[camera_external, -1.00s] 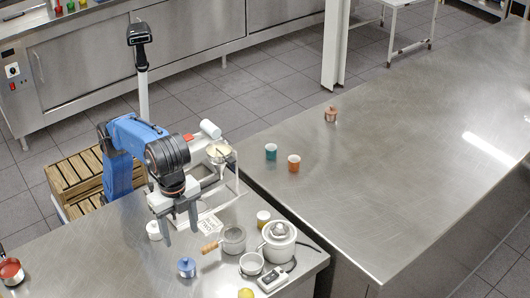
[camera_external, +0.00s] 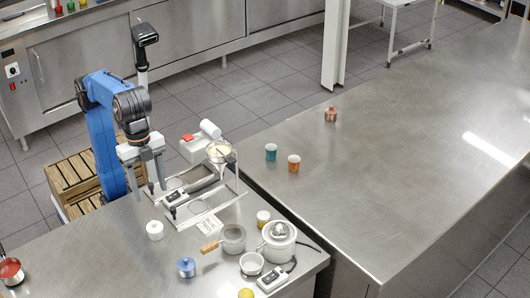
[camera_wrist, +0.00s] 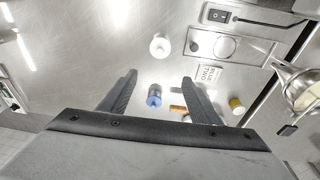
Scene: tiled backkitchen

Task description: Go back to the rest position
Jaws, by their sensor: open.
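My gripper (camera_external: 157,174) is in the external view at the left, above the steel counter (camera_external: 100,245). Its two fingers point down, stand apart and hold nothing. In the wrist view my gripper (camera_wrist: 158,85) shows its two dark fingers spread. A white lidded jar (camera_external: 155,230) stands on the counter below it and also shows in the wrist view (camera_wrist: 160,46). A blue jar (camera_external: 187,267) stands nearer the camera; in the wrist view the blue jar (camera_wrist: 154,97) appears between the fingers, well below them.
The counter's left part is largely clear.

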